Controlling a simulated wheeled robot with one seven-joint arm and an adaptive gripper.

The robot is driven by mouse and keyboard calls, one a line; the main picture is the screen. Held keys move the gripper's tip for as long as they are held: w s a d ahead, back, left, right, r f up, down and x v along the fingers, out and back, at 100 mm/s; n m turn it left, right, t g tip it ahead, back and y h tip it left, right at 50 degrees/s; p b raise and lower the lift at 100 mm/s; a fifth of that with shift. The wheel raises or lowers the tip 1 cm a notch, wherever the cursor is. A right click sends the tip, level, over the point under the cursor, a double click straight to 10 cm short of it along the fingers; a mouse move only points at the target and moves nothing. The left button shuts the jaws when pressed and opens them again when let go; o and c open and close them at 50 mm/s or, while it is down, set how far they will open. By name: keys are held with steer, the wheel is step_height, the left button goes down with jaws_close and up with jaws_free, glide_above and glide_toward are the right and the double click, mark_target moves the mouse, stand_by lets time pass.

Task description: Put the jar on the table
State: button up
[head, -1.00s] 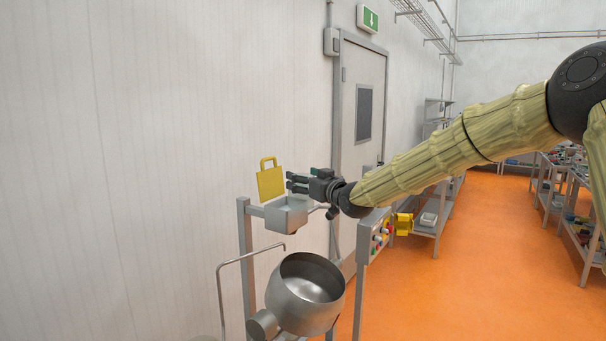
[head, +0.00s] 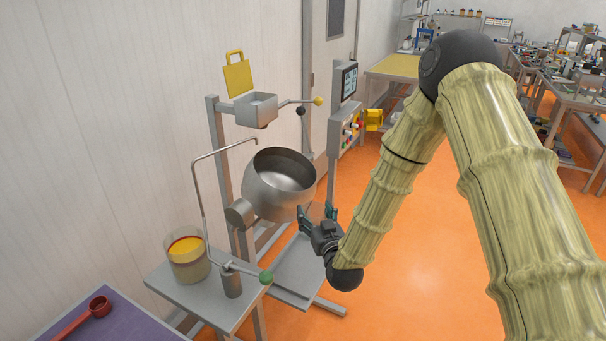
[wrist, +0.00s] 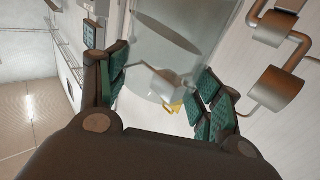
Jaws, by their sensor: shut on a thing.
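My gripper (head: 317,209) is beside the right edge of the tilted steel bowl (head: 279,182) in the head view. Its fingers stand apart around a clear, see-through jar, which is barely visible there. In the wrist view the glass jar (wrist: 190,55) shows between the green-padded fingers, and things behind show through it. Its full outline and contents are hard to tell. A grey metal table (head: 217,300) stands at lower left, with a tub of yellow-orange stuff (head: 188,258) on it. A purple-topped table (head: 135,325) is at the bottom left corner.
A bent steel pipe with a green knob (head: 265,277) rises from the grey table. A red scoop (head: 98,307) lies on the purple top. A hopper with a raised yellow lid (head: 238,75) stands above the bowl. Orange floor (head: 415,255) is open in the middle.

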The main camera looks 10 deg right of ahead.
steer(key=s+d+f+m+h, duration=0.1)
steer(key=s+d+f+h, duration=0.1)
steer(key=s+f, duration=0.5)
step_height(320, 180, down, 5)
steer(key=shift+s+d+f+m+h, duration=0.15)
steer(key=shift+d+m+h, duration=0.15)
steer(key=shift+d, duration=0.15)
steer(key=shift+f, duration=0.1)
